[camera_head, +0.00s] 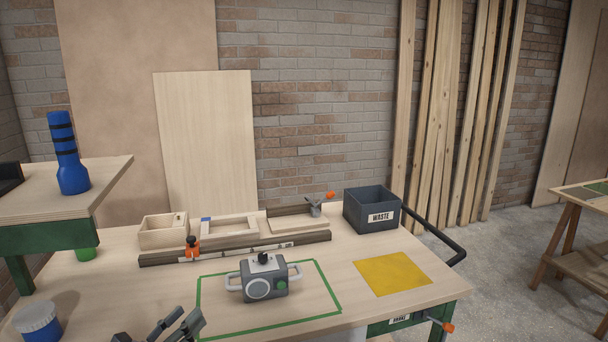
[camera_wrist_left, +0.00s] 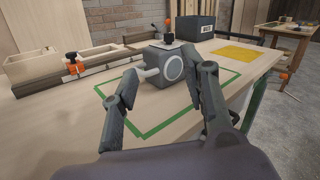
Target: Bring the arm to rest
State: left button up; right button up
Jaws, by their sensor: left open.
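In the head view this device (camera_head: 264,278) has a round white face, side handles, a green knob and a black top knob. It stands upright inside a green outlined rectangle (camera_head: 329,292). My right gripper is not in either view.
The workbench (camera_head: 120,272) carries wooden trays (camera_head: 163,232), a rail with an orange clamp (camera_head: 192,246), a dark WASTE bin (camera_head: 371,210) and a yellow square (camera_head: 392,273). A raised shelf (camera_head: 90,180) holds a blue bottle (camera_head: 68,160).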

pick_arm(q)
jog(key=s+a+f+n+g+y, duration=0.2)
jog(key=s+f+n+y, duration=0.3)
jog(key=n, duration=0.8)
jog(key=s+a+f+n+g+y, duration=0.15)
jog(key=s+f+n+y, duration=0.35)
jog(key=n, duration=0.7)
jog(key=s+d+f+n+g+h, duration=0.1)
jog(key=s+d+f+n+g, duration=0.25)
jog(key=s, duration=0.35)
jog(key=s+d+f+n+g+h, duration=0.1)
jog(key=s+d+f+n+g, duration=0.2)
jog(key=s, duration=0.4)
jog(key=s+d+f+n+g+h, duration=0.1)
jog(key=s+d+f+n+g, duration=0.1)
jog(key=s+n+g, duration=0.45)
jog(key=s+f+m+t, duration=0.2)
jog(key=s+f, duration=0.1)
jog(key=f, duration=2.4)
jog(key=s+a+f+g, duration=0.1)
jog(key=s+a+f, duration=0.2)
jog(key=s+f, duration=1.1)
jog(key=shift+s+f+g+y, duration=0.2)
jog(key=shift+s+g+y, duration=0.15)
jog(key=shift+s, duration=0.8)
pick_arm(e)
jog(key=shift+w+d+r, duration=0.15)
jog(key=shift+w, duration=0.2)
